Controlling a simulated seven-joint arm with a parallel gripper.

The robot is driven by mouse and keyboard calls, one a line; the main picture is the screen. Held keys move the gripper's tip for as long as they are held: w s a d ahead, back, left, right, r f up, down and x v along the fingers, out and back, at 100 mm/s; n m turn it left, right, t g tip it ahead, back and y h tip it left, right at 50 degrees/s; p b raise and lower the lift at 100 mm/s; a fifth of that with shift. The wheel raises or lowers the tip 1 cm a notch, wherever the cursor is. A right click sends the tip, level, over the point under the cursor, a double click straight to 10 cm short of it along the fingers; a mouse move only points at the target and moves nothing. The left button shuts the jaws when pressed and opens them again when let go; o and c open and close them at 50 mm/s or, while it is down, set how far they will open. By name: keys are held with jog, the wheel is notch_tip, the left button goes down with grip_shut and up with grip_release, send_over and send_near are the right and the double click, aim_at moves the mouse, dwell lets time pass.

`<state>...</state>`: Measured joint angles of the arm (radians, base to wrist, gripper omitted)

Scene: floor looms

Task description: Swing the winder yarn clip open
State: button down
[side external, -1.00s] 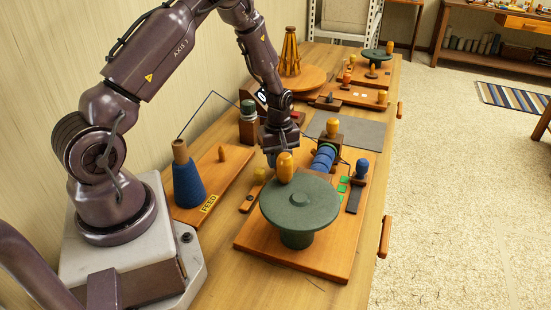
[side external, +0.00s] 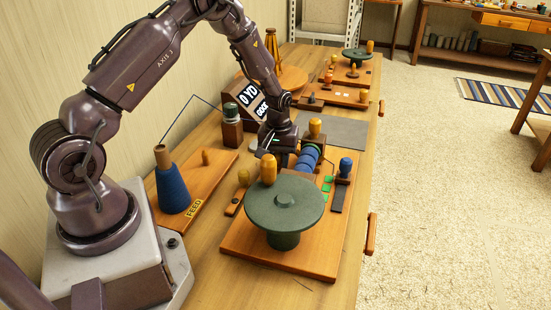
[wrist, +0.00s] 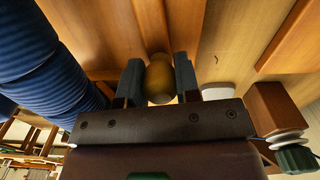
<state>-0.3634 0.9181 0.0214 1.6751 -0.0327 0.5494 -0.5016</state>
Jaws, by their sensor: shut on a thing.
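My gripper (side external: 273,154) is low over the winder board (side external: 318,245), behind the green crank wheel (side external: 262,208) and left of the blue yarn rolls (side external: 307,158). In the wrist view its two fingers (wrist: 159,82) are shut on a rounded yellow-brown handle (wrist: 159,76), apparently the winder yarn clip's. The handle stands between the fingers. In the side view the crank's yellow knob and my gripper hide it, so the clip's angle cannot be told. The blue rolls (wrist: 40,65) show close at left in the wrist view.
A second small yellow knob (side external: 243,177) stands on the left. The blue yarn cone (side external: 172,188) is on the feed board. A grey mat (side external: 338,131) lies clear beyond.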

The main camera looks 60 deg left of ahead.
dwell(0.4)
jog(key=c, duration=1.1)
grip_release()
notch_tip(320, 180, up, 13)
jog(key=shift+c, duration=0.2)
